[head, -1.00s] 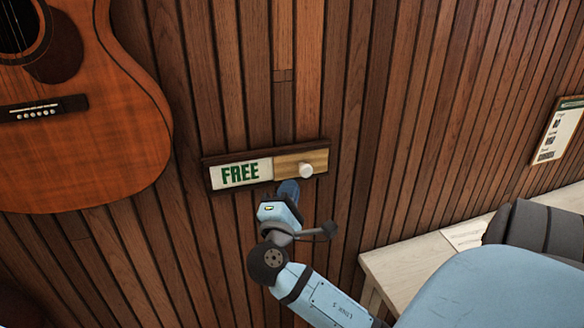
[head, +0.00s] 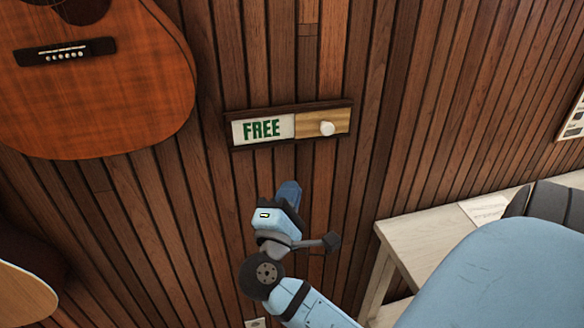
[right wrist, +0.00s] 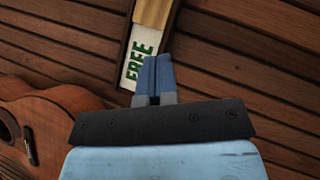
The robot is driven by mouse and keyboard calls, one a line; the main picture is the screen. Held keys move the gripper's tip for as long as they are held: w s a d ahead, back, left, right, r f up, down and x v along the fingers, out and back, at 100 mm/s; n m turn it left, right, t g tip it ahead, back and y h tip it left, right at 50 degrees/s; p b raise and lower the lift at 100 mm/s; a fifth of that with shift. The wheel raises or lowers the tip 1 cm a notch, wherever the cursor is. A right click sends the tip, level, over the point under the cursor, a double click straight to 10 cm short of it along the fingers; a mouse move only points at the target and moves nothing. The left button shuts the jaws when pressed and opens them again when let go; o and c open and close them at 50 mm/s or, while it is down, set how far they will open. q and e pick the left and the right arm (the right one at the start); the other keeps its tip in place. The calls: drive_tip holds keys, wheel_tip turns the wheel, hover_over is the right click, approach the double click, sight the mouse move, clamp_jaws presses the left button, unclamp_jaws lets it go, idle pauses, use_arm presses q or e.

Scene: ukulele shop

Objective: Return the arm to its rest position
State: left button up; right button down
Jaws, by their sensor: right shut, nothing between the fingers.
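My right gripper (head: 289,192) is in the middle of the head view, below the wall sign and apart from it in the picture. Its two blue fingers are together with nothing between them, as the right wrist view (right wrist: 157,75) also shows. The sign (head: 263,129) reads "FREE" in green on a white panel. My left gripper is not in view.
An orange-brown guitar (head: 110,90) hangs on the slatted wood wall, left of the sign. Part of another guitar (head: 22,295) shows at lower left. A pale wooden table (head: 425,235) stands at right, with a paper (head: 487,208) on it. Wall between guitar and table is mostly clear.

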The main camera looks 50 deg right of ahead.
idle(0.4)
drive_tip(key=w+a+f+n+t+y+p, duration=0.1)
drive_tip(key=a+f+y+p, duration=0.25)
drive_tip(key=f+y, duration=0.4)
drive_tip(key=w+a+f+n+t+y+p, duration=0.1)
drive_tip(key=a+f+t+y+p, duration=0.1)
drive_tip(key=a+f+y, duration=0.35)
drive_tip(key=s+a+f+m+g+y+p, duration=0.1)
drive_tip(key=s+a+f+m+y+p, duration=0.1)
drive_tip(key=s+a+f+m+y, duration=0.1)
drive_tip(key=s+a+f+m+y+p, duration=0.3)
drive_tip(key=s+a+f+m+y, duration=0.1)
drive_tip(key=s+f, duration=0.4)
drive_tip(key=f+m+y, duration=0.1)
drive_tip(key=y, duration=0.1)
drive_tip(key=shift+a+g+y, duration=0.25)
drive_tip(key=shift+g+y, duration=0.05)
drive_tip(key=shift+g, duration=0.1)
